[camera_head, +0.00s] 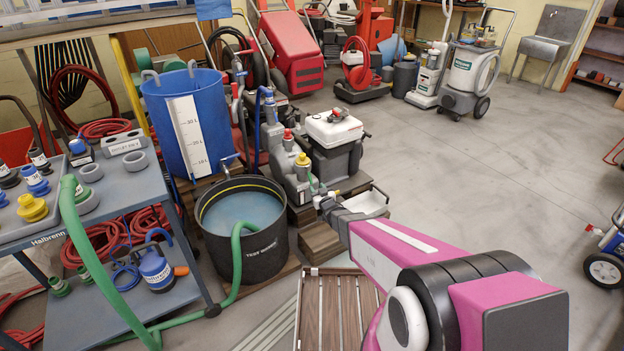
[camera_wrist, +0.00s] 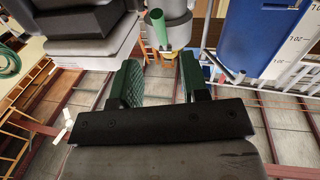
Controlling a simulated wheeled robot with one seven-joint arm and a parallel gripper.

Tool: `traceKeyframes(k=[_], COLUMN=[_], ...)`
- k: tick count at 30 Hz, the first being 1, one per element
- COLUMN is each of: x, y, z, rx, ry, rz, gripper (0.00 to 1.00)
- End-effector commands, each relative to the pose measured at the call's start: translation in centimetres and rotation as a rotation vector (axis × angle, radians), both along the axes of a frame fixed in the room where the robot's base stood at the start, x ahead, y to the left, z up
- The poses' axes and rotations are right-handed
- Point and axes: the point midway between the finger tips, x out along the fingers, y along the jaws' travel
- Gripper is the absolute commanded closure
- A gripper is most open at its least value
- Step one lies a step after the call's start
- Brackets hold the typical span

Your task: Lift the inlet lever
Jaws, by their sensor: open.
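A green lever (camera_wrist: 158,30) stands against a grey cylindrical fitting (camera_wrist: 178,12) with a yellow end, at the top of the wrist view. It looks like the inlet lever, but no label on it is readable. My gripper (camera_wrist: 163,80) is open, with its two green-padded fingers apart and nothing between them. The lever is ahead of the fingertips, apart from them as far as I can see. In the head view my arm reaches to the grey pump unit (camera_head: 298,180) beside the black tub, and my gripper (camera_head: 325,204) is small and partly hidden there.
The blue graduated barrel (camera_head: 185,115) stands left of the pump, close on the right in the wrist view (camera_wrist: 250,45). The black tub of water (camera_head: 245,258) has a green hose over its rim. A white-topped unit (camera_head: 334,128) stands behind.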

Motion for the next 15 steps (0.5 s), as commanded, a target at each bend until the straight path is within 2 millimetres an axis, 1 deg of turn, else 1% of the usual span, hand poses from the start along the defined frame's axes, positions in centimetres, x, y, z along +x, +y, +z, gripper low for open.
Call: traceKeyframes(k=[1,9,12,15], x=[0.9,5.3,6.8,7.7], y=[0.4,2.2,2.9,3.4], z=[-0.1,-0.2,-0.2,-0.1], rx=[0.000,-0.001,0.000,0.000], ry=[0.000,0.000,0.001,0.001], rz=[0.000,-0.001,0.000,-0.001], gripper=[0.59,0.59,0.59,0.59])
